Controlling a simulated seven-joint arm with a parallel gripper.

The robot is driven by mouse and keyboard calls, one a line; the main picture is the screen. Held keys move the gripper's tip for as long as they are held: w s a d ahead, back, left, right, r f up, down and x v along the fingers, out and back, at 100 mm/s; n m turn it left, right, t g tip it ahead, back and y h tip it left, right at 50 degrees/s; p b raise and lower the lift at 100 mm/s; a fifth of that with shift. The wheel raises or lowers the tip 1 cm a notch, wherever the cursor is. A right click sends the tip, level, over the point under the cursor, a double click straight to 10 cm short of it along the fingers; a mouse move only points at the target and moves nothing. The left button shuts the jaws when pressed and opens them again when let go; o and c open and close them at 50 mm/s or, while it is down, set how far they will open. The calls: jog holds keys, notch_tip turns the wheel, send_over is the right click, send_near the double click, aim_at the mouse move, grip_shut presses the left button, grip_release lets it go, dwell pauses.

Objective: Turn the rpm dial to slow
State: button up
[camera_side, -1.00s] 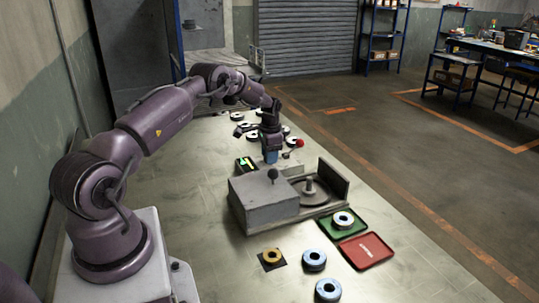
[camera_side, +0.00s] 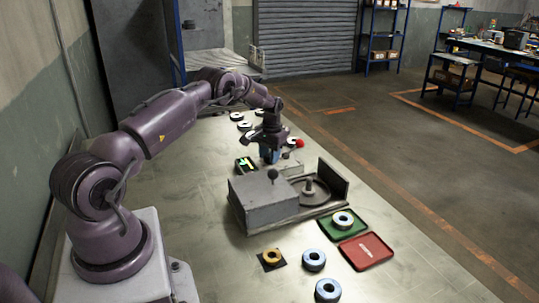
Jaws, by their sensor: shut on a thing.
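My gripper (camera_side: 269,157) points down behind the grey machine block (camera_side: 262,198), at a low unit beside a small black panel with a lit green display (camera_side: 245,164). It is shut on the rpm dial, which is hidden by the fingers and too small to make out. The dial's markings and pointer cannot be read from here.
A black ball knob (camera_side: 272,175) stands on the machine block, near my gripper. A red ball knob (camera_side: 299,143) is just right of my gripper. The round turntable (camera_side: 322,193), green tray (camera_side: 356,231) and red tray (camera_side: 375,257) lie nearer the camera. Several discs lie around.

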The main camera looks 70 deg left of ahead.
dwell(0.3)
jog(key=o, duration=0.9)
jog(key=r, duration=1.3)
jog(key=shift+w+d, duration=0.2)
jog(key=shift+d, duration=0.15)
